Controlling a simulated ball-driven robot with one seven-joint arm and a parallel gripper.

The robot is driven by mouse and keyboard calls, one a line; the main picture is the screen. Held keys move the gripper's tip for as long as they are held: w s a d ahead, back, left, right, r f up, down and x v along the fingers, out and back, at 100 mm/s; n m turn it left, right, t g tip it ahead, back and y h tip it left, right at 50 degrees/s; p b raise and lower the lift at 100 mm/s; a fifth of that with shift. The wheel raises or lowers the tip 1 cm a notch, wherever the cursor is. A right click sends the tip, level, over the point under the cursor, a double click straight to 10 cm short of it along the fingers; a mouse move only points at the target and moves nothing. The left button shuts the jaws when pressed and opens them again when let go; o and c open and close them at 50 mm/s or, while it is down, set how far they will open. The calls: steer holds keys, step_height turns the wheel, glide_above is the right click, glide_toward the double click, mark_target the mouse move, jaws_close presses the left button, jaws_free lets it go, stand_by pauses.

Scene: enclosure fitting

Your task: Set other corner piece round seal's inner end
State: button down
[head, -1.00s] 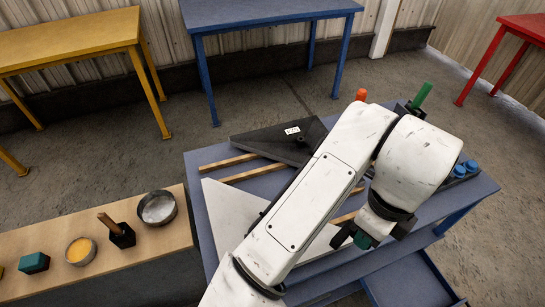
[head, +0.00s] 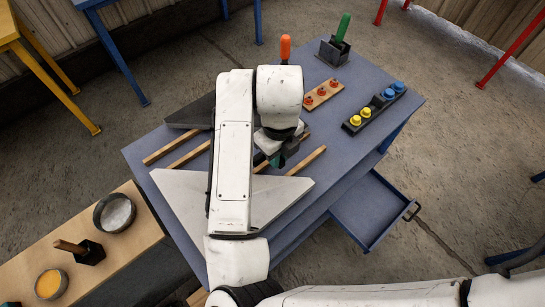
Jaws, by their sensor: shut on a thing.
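My gripper (head: 278,157) is partly hidden under my own wrist, above the middle of the blue table. It is shut on a small dark green piece (head: 277,161), of which only a little shows; I cannot tell if this is the corner piece. A pale, roughly triangular panel (head: 180,190) lies below and to the left, partly covered by my arm. A dark panel (head: 190,114) lies at the table's far left. I cannot make out the seal or its inner end.
Wooden strips (head: 189,154) lie on the blue table (head: 375,135). Beyond are an orange-handled tool (head: 285,48), a green-handled tool (head: 343,27) in a dark block, red knobs (head: 322,92) and a rack with yellow and blue caps (head: 373,106). A drawer (head: 370,210) stands open at right.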

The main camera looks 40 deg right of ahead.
steer(key=shift+w+f, duration=0.9)
steer(key=shift+f, duration=0.2)
steer(key=shift+f+p, duration=0.3)
steer(key=shift+f, duration=1.2)
steer(key=shift+f, duration=0.2)
steer(key=c, duration=1.3)
jaws_free()
steer(key=shift+c, duration=0.2)
steer(key=shift+r, duration=0.1)
step_height(320, 180, up, 12)
steer(key=shift+f+b, duration=0.1)
steer(key=shift+b, duration=0.4)
steer(key=shift+d+r, duration=0.1)
steer(key=shift+r, duration=0.15)
